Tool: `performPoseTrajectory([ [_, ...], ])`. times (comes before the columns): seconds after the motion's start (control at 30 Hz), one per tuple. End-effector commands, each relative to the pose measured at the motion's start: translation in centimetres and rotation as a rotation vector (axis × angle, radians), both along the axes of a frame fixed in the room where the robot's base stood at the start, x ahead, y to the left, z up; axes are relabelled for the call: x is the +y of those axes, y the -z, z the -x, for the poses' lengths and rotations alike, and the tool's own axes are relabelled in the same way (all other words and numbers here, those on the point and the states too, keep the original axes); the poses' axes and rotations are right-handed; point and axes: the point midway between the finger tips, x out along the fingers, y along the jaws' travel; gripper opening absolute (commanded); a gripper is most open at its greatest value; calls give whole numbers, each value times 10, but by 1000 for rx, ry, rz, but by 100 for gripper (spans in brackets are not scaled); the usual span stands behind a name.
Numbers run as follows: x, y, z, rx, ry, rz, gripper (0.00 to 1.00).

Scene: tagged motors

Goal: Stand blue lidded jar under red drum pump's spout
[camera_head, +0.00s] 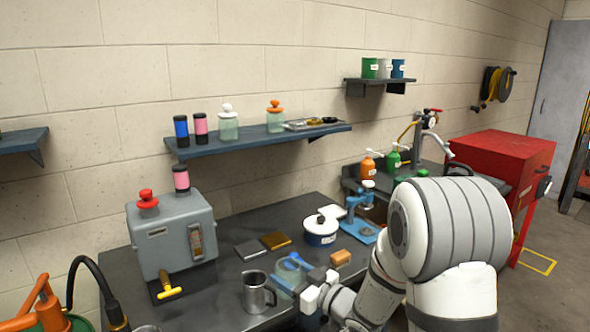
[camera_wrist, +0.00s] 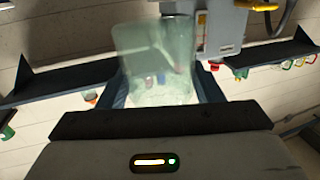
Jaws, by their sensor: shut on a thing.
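The clear jar with a blue lid (camera_head: 290,263) is between the fingers of my gripper (camera_head: 299,284), above the front of the dark bench. Its see-through body (camera_wrist: 155,62) shows between the fingers in the wrist view; the lid cannot be made out there. My gripper (camera_wrist: 165,90) is shut on it. An orange-red pump (camera_head: 42,306) with a black curved hose and nozzle stands at the lower left, partly cut off by the frame, on something green. I cannot tell for sure that it is the red drum pump.
A steel mug (camera_head: 257,292) stands just left of the jar. A grey machine (camera_head: 172,240), a white tub (camera_head: 320,230), an orange block (camera_head: 340,257) and a blue press (camera_head: 360,215) are on the bench. A shelf (camera_head: 255,143) with jars hangs above. A red cabinet (camera_head: 490,165) stands right.

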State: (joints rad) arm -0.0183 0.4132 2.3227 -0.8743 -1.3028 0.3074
Motion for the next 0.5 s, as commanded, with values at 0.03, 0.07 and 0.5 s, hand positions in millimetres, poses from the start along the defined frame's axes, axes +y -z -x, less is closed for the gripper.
performPoseTrajectory([
  [0.03,1,0,0,0,-1,0,24],
  [0.07,1,0,0,0,-2,0,24],
  [0.5,-62,80,-16,10,330,-1,24],
])
